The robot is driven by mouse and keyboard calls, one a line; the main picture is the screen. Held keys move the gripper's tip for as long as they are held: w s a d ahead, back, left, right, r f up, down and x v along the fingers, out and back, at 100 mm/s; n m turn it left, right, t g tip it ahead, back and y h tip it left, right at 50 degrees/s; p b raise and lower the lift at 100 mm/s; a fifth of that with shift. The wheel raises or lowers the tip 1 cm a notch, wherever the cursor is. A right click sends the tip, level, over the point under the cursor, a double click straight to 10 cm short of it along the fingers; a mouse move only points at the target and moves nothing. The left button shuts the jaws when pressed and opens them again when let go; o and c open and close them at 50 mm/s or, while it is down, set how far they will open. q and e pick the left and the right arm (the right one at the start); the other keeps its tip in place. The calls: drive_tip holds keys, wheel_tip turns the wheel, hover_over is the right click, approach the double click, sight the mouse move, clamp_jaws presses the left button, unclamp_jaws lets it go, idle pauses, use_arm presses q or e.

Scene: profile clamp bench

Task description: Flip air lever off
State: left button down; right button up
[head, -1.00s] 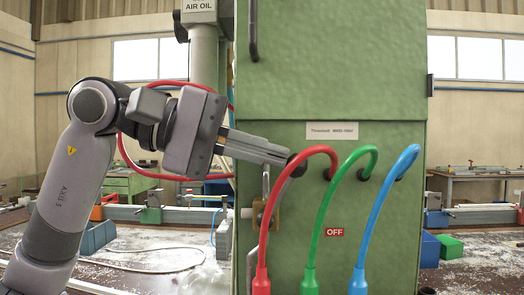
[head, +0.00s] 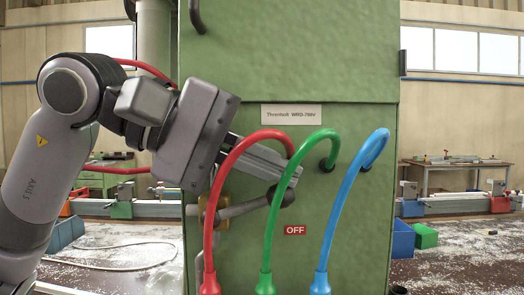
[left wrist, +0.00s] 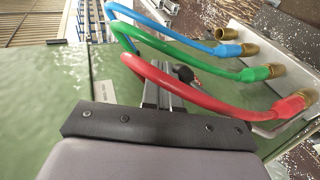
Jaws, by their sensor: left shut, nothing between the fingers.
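The air lever (head: 246,208) is a grey rod with a dark knob on a brass valve (head: 222,211), at the lower left of the green cabinet. It points right and slightly up, with its knob end above and left of the red OFF label (head: 295,230). My left gripper (head: 291,176) is shut and empty. Its fingertips are just above the knob end, behind the red and green hoses; I cannot tell if they touch it. In the left wrist view the fingers (left wrist: 164,98) are partly hidden by the red hose, with the dark knob (left wrist: 185,74) beside the tips.
Red (head: 213,228), green (head: 271,226) and blue (head: 333,216) hoses arch out from the cabinet front (head: 350,245), the red one crossing in front of my left gripper. A white nameplate (head: 291,114) is above. Benches stand in the background on both sides.

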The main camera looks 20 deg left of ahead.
use_arm(q)
drive_tip(key=shift+d+f, duration=0.25)
drive_tip(key=shift+f, duration=0.1)
drive_tip(key=shift+d+f+g+y+p, duration=0.3)
drive_tip(key=shift+f+y+p, duration=0.15)
drive_tip(key=shift+y, duration=0.15)
drive_tip(key=v, duration=0.7)
drive_tip(key=shift+b, duration=0.45)
